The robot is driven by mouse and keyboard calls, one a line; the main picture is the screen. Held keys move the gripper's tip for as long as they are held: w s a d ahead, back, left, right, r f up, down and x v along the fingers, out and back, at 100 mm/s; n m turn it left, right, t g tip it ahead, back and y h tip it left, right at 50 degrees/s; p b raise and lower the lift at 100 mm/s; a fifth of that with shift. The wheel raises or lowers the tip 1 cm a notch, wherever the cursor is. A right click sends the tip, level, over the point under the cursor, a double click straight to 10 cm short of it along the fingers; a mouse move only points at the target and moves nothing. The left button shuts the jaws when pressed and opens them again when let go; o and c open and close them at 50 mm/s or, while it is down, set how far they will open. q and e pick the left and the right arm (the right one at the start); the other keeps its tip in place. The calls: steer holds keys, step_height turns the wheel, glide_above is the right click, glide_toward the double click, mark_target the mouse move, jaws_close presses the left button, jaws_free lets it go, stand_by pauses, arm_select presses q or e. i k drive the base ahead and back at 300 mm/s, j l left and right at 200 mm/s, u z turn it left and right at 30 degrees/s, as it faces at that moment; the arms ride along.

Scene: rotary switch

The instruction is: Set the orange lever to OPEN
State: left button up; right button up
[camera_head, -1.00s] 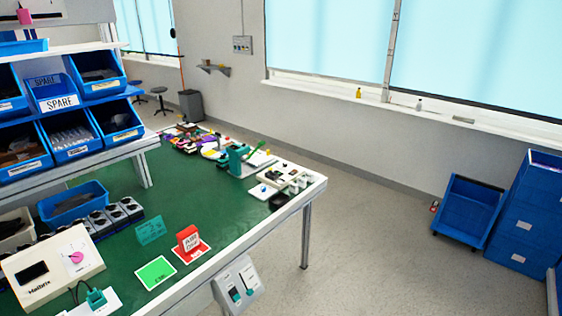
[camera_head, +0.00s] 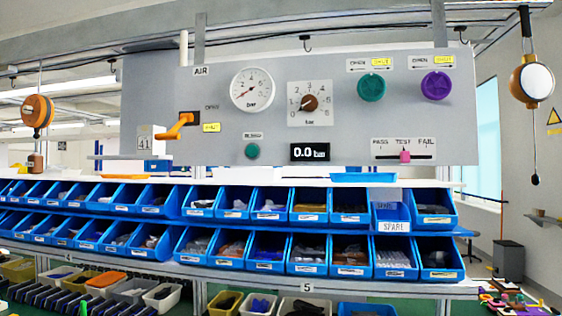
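The orange lever (camera_head: 176,126) is at the left part of the grey panel (camera_head: 225,128), below the AIR label. Its handle points left and slightly down from its pivot. The word OPEN (camera_head: 212,107) is printed above and right of the lever, and a yellow SHUT label (camera_head: 211,127) lies to its right, lower down. The digital display (camera_head: 310,152) reads 0.0 bar. Neither of my grippers is in view.
The panel also carries a round gauge (camera_head: 251,90), a brown dial (camera_head: 310,103), a green knob (camera_head: 371,87), a purple knob (camera_head: 436,85) and a pink slider (camera_head: 405,157). Rows of blue bins (camera_head: 308,254) stand below.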

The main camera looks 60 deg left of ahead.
mark_target(172, 135)
steer(key=u, duration=2.65)
